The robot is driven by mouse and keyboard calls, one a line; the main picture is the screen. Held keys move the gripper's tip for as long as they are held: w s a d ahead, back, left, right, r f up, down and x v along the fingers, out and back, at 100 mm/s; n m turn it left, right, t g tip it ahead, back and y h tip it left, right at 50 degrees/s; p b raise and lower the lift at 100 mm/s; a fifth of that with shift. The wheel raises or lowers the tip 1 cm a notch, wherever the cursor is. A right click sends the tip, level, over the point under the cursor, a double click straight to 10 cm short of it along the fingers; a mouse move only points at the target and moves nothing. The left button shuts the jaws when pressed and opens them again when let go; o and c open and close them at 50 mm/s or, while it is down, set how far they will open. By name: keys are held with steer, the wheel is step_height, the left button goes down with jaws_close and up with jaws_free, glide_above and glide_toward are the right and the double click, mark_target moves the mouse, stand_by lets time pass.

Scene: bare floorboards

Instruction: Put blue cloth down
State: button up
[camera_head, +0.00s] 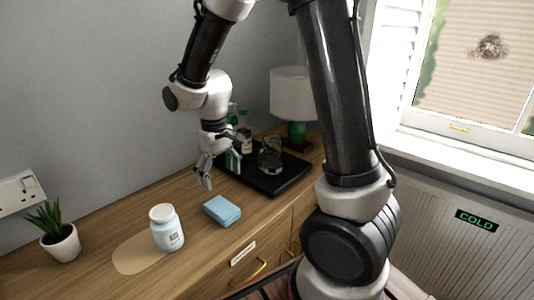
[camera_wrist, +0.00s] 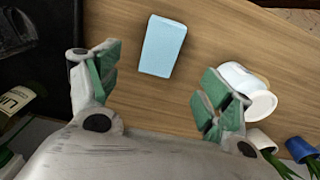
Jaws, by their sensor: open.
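The blue cloth (camera_head: 222,210) is a folded light-blue block lying flat on the wooden cabinet top, near its front edge, between a white jar and a black tray. In the wrist view the cloth (camera_wrist: 162,46) lies on the wood beyond and between my fingertips, apart from them. My gripper (camera_head: 218,172) is above the cabinet top, behind the cloth in the head view. Its green-padded fingers (camera_wrist: 160,80) are spread wide with nothing between them.
The white jar (camera_head: 167,228) stands on a pale oval mat (camera_head: 130,254). A potted plant (camera_head: 61,241) is at the left. The black tray (camera_head: 290,178) holds bottles (camera_head: 245,135) and a glass jug (camera_head: 270,156). A lamp (camera_head: 295,97) stands behind. Bare wood surrounds the cloth.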

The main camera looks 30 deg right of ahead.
steer(key=s+d+r+m+t, duration=0.2)
steer(key=s+d+r, duration=0.6)
steer(key=r, duration=0.4)
steer(key=s+d+r+t, duration=0.1)
steer(key=s+d+r, duration=0.1)
steer(key=s, duration=0.3)
steer(key=s+d+r+m+t, duration=0.1)
steer(key=s+d+r, duration=0.1)
steer(key=s+d, duration=0.2)
steer(key=shift+s+d+r+m, duration=0.3)
steer(key=shift+s, duration=0.7)
steer(key=shift+o, duration=0.3)
